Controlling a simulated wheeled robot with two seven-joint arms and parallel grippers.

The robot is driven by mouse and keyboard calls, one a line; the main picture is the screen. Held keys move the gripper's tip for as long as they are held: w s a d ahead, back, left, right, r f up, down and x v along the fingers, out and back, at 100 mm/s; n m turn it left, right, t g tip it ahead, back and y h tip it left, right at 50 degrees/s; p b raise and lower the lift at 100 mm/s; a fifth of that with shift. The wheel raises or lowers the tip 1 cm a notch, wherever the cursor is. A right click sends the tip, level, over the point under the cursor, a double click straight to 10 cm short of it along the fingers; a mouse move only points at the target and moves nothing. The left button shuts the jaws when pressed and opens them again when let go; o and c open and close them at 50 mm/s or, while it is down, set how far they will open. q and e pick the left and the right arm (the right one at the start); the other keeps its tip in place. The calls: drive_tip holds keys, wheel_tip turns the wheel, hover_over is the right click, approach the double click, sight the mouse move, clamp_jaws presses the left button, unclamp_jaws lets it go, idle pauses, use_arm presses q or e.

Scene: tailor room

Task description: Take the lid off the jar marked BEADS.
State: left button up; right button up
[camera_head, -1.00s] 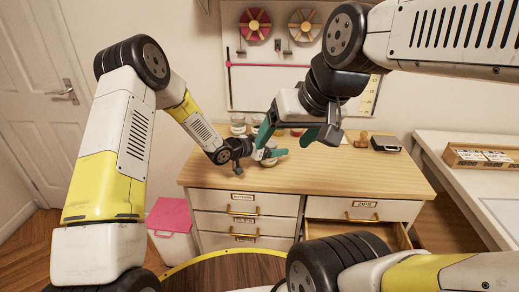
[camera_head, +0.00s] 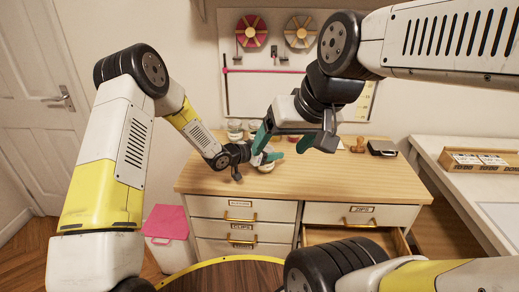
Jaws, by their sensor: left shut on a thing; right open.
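A small pale jar (camera_head: 266,167) stands near the front of the jar group on the wooden dresser top, partly hidden by my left gripper. Its label is too small to read, so I cannot tell whether it is marked BEADS. My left gripper (camera_head: 268,157) reaches in from the left with teal fingers and is shut on this jar or its lid; I cannot tell which. My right gripper (camera_head: 285,143) hangs just above and behind it, teal fingers spread apart and empty.
More jars (camera_head: 234,131) stand behind at the back of the dresser (camera_head: 350,180). A wooden stamp (camera_head: 357,145) and a black case (camera_head: 382,148) are at its back right. A drawer (camera_head: 350,236) below is open. The right and front of the top are clear.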

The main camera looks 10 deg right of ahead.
use_arm(q)
drive_tip(key=shift+r, duration=0.7)
wheel_tip(320, 180, up, 2)
drive_tip(key=shift+r, duration=0.2)
drive_tip(key=s+a+r, duration=0.1)
drive_tip(key=s+a, duration=0.8)
drive_tip(key=s, duration=0.4)
drive_tip(key=shift+a, duration=0.1)
drive_tip(key=o, duration=0.9)
clamp_jaws()
